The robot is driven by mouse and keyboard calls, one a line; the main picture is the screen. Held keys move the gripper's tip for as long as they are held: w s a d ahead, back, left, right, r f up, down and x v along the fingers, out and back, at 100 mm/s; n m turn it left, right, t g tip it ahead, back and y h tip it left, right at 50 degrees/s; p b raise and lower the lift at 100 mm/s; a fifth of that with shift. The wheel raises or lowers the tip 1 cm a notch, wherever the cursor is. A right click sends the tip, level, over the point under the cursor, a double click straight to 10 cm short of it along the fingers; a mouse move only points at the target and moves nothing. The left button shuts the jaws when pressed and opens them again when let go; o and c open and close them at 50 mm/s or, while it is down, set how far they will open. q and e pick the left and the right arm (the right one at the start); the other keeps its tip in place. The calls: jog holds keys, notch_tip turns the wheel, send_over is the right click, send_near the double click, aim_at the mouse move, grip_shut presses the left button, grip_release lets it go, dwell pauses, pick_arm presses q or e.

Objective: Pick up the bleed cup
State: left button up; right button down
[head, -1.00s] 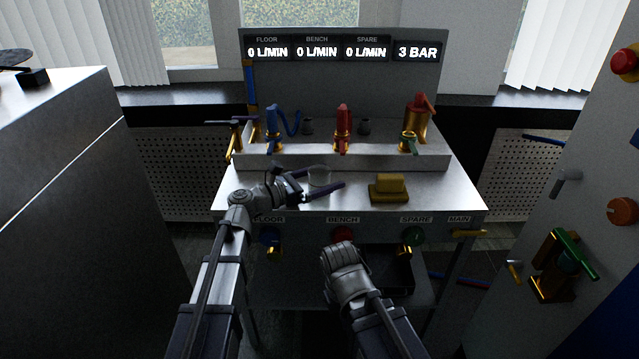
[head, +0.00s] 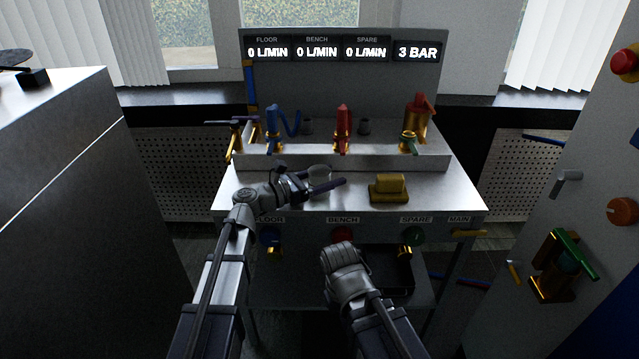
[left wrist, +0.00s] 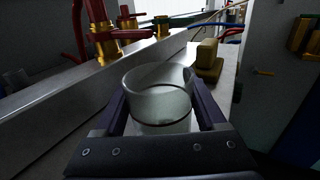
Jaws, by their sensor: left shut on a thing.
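The bleed cup is a clear, round, open-topped cup (left wrist: 160,100) that stands upright between the two fingers of my left gripper in the left wrist view. In the head view the cup (head: 320,171) shows only in part behind the gripper, over the bench top. My left gripper (head: 327,180) is shut on the cup, with a finger along each side; it fills the lower part of the left wrist view (left wrist: 162,112). I cannot tell whether the cup's base touches the bench. My right arm's end shows low in the middle of the head view, but its fingers are hidden.
A yellow block (head: 389,188) sits on the metal bench top (head: 440,195) right of the cup. Behind is a raised ledge (head: 380,160) with blue, red (head: 343,128) and green-handled valves. A cabinet (head: 60,170) stands at left, a panel with valves (head: 590,150) at right.

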pick_arm(q)
jog(key=shift+r, duration=0.1)
jog(key=shift+c, duration=0.2)
notch_tip(320, 180, up, 10)
jog(key=p, duration=1)
jog(key=shift+a, duration=0.1)
jog(key=s+a+f+n+t+y+b, duration=0.1)
jog(key=s+a+f+t+b, duration=0.2)
jog(key=a, duration=0.9)
jog(key=s+a+f+n+y+b, duration=0.25)
jog(key=s+a, duration=0.35)
jog(key=a, duration=0.5)
jog(key=s+a+f+n+t+y+b, duration=0.15)
jog(key=s+a+f+b, duration=0.25)
jog(key=a, duration=0.8)
jog(key=shift+m+h, duration=0.5)
jog(key=x, duration=1.5)
jog(key=shift+d+r, duration=0.15)
jog(key=shift+r, duration=0.1)
jog(key=x, duration=0.3)
jog(key=shift+w+d+f, duration=0.15)
jog(key=shift+d, duration=0.05)
jog(key=shift+a+f, duration=0.1)
jog(key=shift+f, duration=0.15)
jog(key=shift+r, duration=0.1)
